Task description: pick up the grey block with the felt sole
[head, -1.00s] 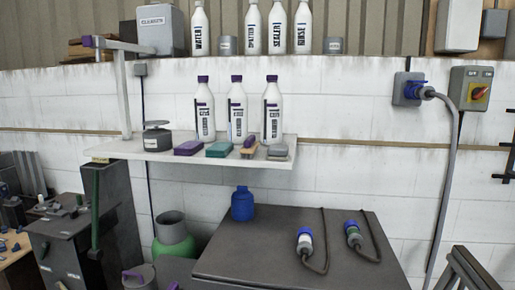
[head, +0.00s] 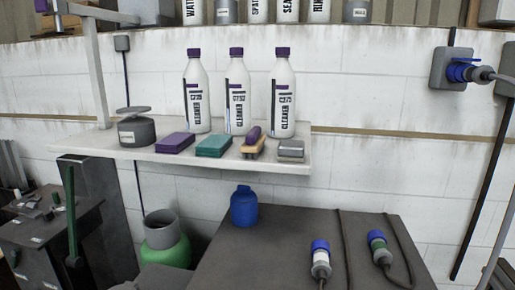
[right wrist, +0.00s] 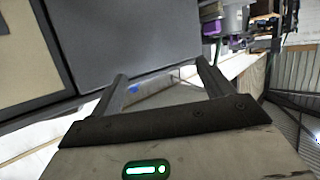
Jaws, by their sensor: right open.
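The grey block (head: 290,149) sits at the right end of the white wall shelf (head: 230,162), near its front edge. A felt sole cannot be made out at this size. A wooden brush with a purple top (head: 252,144) stands just to its left. My right gripper (right wrist: 160,75) shows in the right wrist view with its two fingers apart and nothing between them. It is away from the shelf, and the grey block is not seen in that view. My left gripper is not in view.
Left along the shelf are a teal block (head: 213,146), a purple block (head: 175,143) and a dark round tin (head: 136,129). Three cleaner bottles (head: 236,95) stand behind. Below is a dark bench top (head: 280,245) with a blue bottle (head: 244,207) and two connectors with cables.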

